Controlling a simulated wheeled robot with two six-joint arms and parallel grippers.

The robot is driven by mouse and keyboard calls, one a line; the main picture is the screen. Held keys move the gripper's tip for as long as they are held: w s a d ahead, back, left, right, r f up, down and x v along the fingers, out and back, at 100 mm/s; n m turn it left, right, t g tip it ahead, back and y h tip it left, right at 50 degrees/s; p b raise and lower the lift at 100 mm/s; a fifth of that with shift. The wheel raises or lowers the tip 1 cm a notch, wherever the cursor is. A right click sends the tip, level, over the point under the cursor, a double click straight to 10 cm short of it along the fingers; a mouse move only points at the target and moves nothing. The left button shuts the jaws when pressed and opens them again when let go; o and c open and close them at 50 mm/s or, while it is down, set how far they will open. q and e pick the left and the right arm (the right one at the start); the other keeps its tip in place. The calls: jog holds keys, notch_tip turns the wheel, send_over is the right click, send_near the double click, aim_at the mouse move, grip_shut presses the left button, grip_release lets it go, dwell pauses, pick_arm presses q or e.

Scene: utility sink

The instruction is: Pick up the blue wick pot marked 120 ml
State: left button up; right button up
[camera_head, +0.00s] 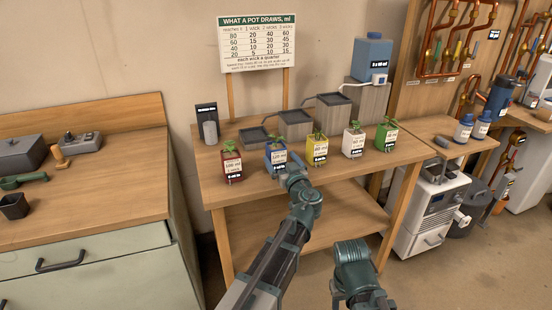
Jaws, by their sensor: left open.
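The blue wick pot (272,159) stands upright on the wooden bench, with a green seedling on top and a white label that seems to read 120 ml. It is second from the left in a row of coloured pots. My left gripper (289,170) is open, right in front of the blue pot and overlapping its lower right side. I cannot tell whether the fingers touch it or reach around it. Part of my right arm shows at the bottom, but its gripper is not visible.
A red pot (231,163) is left of the blue one; yellow (317,151), white (353,143) and green (386,135) pots stand to the right. Grey stepped blocks (295,125) rise behind. The bench front (262,186) is clear near the edge.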

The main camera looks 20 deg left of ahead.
aim_at(276, 145)
pick_arm(q)
jog(key=x, duration=0.4)
jog(key=shift+a+f, duration=0.1)
jog(key=shift+a, duration=0.1)
jog(key=shift+s, duration=0.1)
jog(key=c, duration=1.5)
jog(key=shift+r+p, duration=0.65)
jog(key=shift+r, duration=0.05)
notch_tip(276, 145, up, 3)
jog(key=p, duration=0.3)
jog(key=s+d, duration=0.1)
jog(key=s, duration=0.4)
jog(key=s+d, duration=0.1)
jog(key=s, duration=0.4)
jog(key=s+d, duration=0.1)
jog(key=s, duration=0.4)
jog(key=shift+s+d+r+p, duration=0.3)
jog(key=shift+r+p, duration=0.05)
